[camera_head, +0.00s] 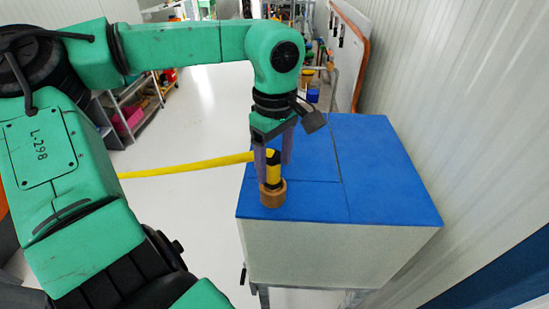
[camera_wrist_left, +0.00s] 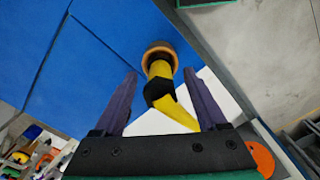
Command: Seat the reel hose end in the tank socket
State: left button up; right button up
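The tank (camera_head: 330,250) is a pale box with a blue top. A brown ring-shaped socket (camera_head: 272,197) sits near its front left edge. The yellow and black reel hose end (camera_head: 273,174) stands upright at the socket, its lower tip hidden inside the ring. My left gripper (camera_head: 275,168) points down with one finger on each side of the hose end. In the left wrist view the fingers (camera_wrist_left: 160,73) are spread, with gaps beside the hose end (camera_wrist_left: 158,90), which meets the socket (camera_wrist_left: 160,52). My right gripper is not in view.
The yellow hose (camera_head: 185,168) runs left from the tank, behind my arm. The blue top (camera_head: 385,190) is bare to the right. A ribbed wall (camera_head: 460,120) stands close on the right. Shelves (camera_head: 130,105) stand at the back left, with open floor between.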

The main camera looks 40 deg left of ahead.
pick_arm(q)
notch_tip(320, 180, up, 15)
jog(key=b, duration=0.1)
jog(key=shift+f, duration=0.2)
dwell(0.6)
